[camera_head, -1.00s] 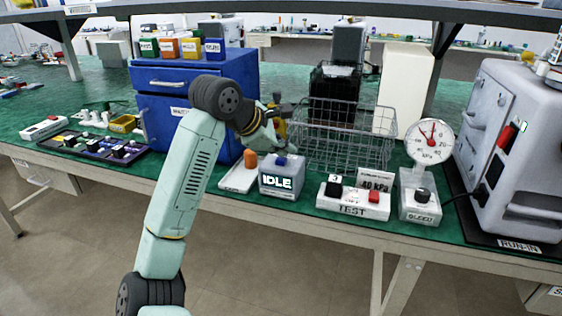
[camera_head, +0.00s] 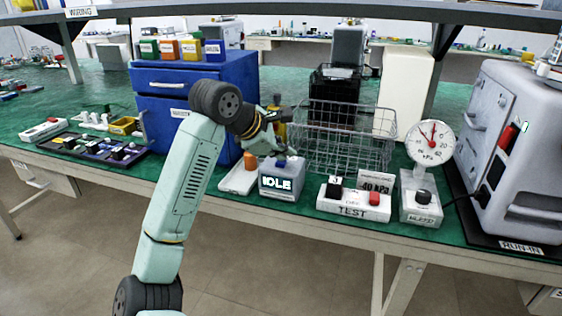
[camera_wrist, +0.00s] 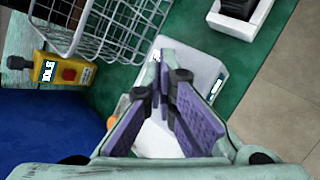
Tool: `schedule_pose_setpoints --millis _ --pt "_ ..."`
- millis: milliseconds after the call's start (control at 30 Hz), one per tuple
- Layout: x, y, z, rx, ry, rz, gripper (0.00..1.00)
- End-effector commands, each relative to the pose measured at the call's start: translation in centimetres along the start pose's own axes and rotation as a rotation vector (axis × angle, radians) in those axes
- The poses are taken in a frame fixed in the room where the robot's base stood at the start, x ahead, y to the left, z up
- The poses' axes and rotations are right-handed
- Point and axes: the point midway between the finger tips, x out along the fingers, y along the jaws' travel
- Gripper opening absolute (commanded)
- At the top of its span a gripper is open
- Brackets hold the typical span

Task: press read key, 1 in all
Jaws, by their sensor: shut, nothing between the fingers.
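A grey box with a lit screen reading IDLE (camera_head: 281,183) stands near the front edge of the bench. A blue key (camera_head: 281,162) sits on its top. My gripper (camera_head: 283,151) is shut and empty, pointing down just above the blue key; I cannot tell whether it touches. In the wrist view my gripper's purple-padded fingers (camera_wrist: 161,68) meet over the grey box (camera_wrist: 196,74) and hide the key. The box's screen (camera_wrist: 217,87) shows at its right side there.
A white tray with an orange knob (camera_head: 249,160) is left of the box. A wire basket (camera_head: 345,140) stands behind, and a TEST panel (camera_head: 352,205) to the right. A blue cabinet (camera_head: 165,110) is left.

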Motion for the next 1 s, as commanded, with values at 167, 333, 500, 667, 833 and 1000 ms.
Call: schedule_pose_setpoints --millis 167,333,500,667,833,1000 --pt "0.2 -0.2 -0.2 0.000 0.001 0.000 0.00" --pt "0.3 -0.2 -0.2 -0.001 0.001 -0.001 0.00" --pt "0.3 -0.2 -0.2 -0.001 0.001 -0.001 0.00" --pt "0.1 0.0 -0.1 -0.001 0.001 -0.001 0.00" --pt "-0.6 0.5 0.4 -0.001 0.001 -0.001 0.00" --pt "-1.1 0.8 0.8 -0.001 0.001 -0.001 0.00"
